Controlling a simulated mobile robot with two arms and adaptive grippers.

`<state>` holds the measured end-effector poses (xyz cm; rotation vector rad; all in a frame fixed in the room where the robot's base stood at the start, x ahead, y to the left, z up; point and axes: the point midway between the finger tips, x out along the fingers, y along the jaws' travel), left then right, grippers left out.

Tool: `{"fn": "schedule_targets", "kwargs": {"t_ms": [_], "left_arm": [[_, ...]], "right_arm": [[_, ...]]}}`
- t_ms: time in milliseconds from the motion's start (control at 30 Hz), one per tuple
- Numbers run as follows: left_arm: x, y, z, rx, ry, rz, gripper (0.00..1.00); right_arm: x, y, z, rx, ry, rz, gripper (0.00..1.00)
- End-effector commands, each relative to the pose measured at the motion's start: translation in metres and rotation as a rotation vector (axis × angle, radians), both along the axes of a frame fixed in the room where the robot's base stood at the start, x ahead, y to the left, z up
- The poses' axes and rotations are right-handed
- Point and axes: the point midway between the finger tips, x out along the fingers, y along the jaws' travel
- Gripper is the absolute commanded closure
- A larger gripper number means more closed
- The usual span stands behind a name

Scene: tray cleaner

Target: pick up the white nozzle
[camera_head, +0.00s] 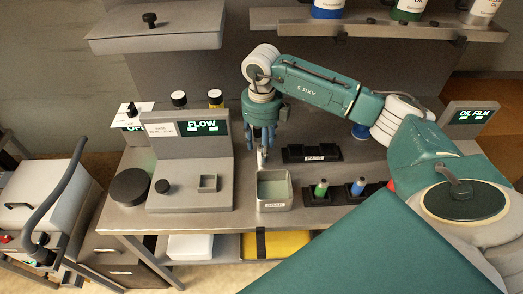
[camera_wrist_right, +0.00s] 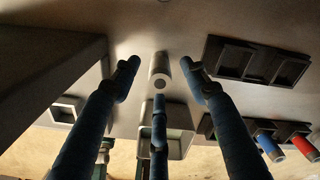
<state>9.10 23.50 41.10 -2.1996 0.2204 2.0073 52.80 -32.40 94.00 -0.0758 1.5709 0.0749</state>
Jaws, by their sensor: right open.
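The white nozzle (camera_wrist_right: 161,72) is a pale upright cylinder with a dark round opening in its top. In the wrist view it lies between the spread blue fingers of my right gripper (camera_wrist_right: 160,85), which is open with nothing held. In the head view my right gripper (camera_head: 262,143) points down over the bench, and the nozzle (camera_head: 262,158) shows just below its fingertips, partly hidden. I cannot tell whether any finger touches it. My left gripper is not in view.
A grey square bin (camera_head: 274,204) stands just in front of the nozzle. The FLOW machine (camera_head: 190,170) is close on the left. A black rack (camera_head: 312,153) is to the right, with a front rack holding a green nozzle (camera_head: 321,188) and a blue nozzle (camera_head: 358,187).

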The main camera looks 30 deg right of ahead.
Motion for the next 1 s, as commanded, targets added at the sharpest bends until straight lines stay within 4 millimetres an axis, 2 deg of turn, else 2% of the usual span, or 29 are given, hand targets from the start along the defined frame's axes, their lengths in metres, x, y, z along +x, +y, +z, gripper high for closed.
{"fn": "schedule_targets", "kwargs": {"t_ms": [33, 200, 433, 667, 1000], "left_arm": [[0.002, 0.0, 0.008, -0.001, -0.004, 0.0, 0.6], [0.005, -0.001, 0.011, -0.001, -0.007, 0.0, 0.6], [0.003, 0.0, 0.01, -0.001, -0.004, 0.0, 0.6], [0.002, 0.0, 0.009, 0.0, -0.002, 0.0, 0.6], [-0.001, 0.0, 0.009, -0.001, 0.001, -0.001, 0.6]], "right_arm": [[-0.001, 0.0, -0.005, 0.001, 0.005, 0.0, 0.55], [0.0, 0.0, -0.022, 0.0, 0.001, 0.001, 0.55], [0.0, 0.0, -0.025, 0.0, 0.0, 0.001, 0.55], [0.0, 0.0, -0.024, 0.0, 0.0, 0.001, 1.0], [0.0, 0.0, -0.024, 0.0, -0.001, 0.0, 1.0]]}}
